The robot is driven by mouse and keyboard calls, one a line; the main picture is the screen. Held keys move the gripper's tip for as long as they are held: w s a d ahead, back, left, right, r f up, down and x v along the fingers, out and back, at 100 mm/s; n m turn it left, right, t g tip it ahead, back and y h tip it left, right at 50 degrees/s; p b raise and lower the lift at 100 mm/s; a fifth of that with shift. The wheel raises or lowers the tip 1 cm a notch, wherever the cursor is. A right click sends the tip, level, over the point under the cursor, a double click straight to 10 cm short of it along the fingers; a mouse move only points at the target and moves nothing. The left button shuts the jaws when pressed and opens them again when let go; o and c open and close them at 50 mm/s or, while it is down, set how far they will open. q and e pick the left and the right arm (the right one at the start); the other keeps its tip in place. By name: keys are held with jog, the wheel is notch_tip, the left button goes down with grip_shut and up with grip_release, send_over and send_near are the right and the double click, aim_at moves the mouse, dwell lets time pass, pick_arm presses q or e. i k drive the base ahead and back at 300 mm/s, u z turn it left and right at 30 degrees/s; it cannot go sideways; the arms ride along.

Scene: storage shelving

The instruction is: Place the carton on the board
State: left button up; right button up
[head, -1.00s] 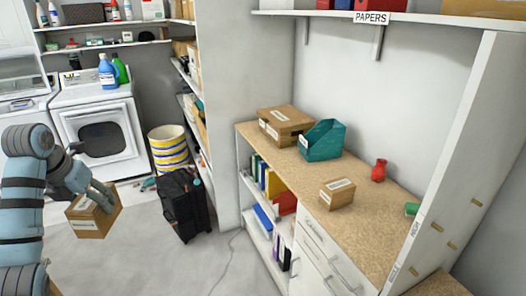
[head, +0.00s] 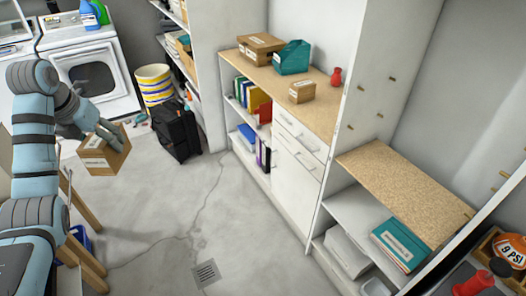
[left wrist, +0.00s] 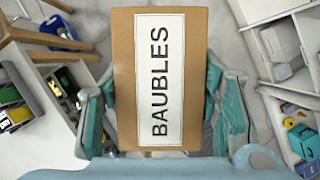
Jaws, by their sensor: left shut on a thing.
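My left gripper (head: 104,132) is shut on a brown carton (head: 103,156) and holds it in the air above the grey floor, at the left of the head view. In the left wrist view, the carton (left wrist: 122,75) shows a white label reading "BAUBLES", with teal fingers on both sides. A bare, speckled tan board (head: 405,190) lies low at the right of the head view, well apart from the carton. A higher speckled top (head: 312,112) of the same kind is farther back and bears boxes. My right gripper is out of view.
A small box (head: 302,92), a teal holder (head: 292,58) and a red vase (head: 336,77) stand on the higher top. A white upright panel (head: 350,110) divides it from the low board. Open floor (head: 215,215) lies between. Wooden legs (head: 85,225) stand near my left arm.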

aim_at(400, 175)
jog(key=z, duration=1.85)
jog(key=i, duration=1)
jog(key=z, duration=0.05)
